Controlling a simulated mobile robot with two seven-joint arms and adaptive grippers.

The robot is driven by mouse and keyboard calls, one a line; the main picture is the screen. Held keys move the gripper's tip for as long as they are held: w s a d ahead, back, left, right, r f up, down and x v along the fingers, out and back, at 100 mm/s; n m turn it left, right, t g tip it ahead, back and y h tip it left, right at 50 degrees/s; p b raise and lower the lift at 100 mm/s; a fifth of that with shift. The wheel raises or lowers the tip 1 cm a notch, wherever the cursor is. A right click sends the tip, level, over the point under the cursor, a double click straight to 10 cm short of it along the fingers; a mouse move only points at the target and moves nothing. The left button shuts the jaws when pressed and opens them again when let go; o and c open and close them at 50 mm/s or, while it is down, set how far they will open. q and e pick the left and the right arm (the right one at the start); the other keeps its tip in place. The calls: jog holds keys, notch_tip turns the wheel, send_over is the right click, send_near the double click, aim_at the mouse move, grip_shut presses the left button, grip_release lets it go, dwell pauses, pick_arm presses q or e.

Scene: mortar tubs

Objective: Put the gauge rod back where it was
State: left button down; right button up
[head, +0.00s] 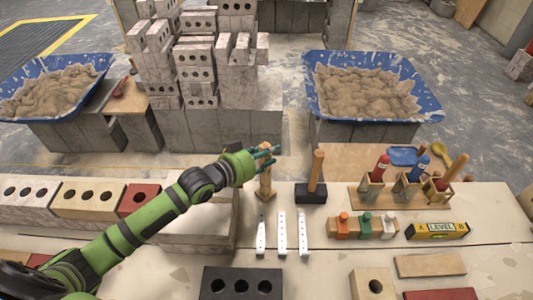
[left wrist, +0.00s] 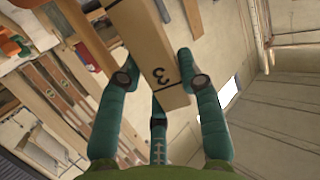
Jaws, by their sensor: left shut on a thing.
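The wooden piece (head: 265,183) shows below the fingers, roughly upright. I cannot tell whether its lower end touches the bench. My right gripper is not in view.
A mallet (head: 312,192) stands close to the right. Three white perforated strips (head: 282,234) lie in front. A wooden tool rack (head: 405,190), a yellow level (head: 437,230) and a peg block (head: 362,227) are further right. Blue mortar tubs (head: 437,107) and stacked bricks (head: 197,75) stand behind.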

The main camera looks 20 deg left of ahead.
pick_arm(q)
jog(key=shift+s+d+f, duration=0.1)
jog(key=shift+s+f, duration=0.2)
jog(key=shift+f, duration=0.45)
jog(key=c, duration=0.7)
grip_release()
jog(key=shift+c, duration=0.2)
jog(key=shift+s, duration=0.1)
jog(key=shift+s+a, duration=0.2)
jog(key=shift+a, duration=0.05)
jog(key=r+v, duration=0.1)
jog(key=v, duration=1)
jog(key=shift+r, duration=0.45)
jog(key=shift+w+a, duration=0.1)
jog(key=shift+w, duration=0.05)
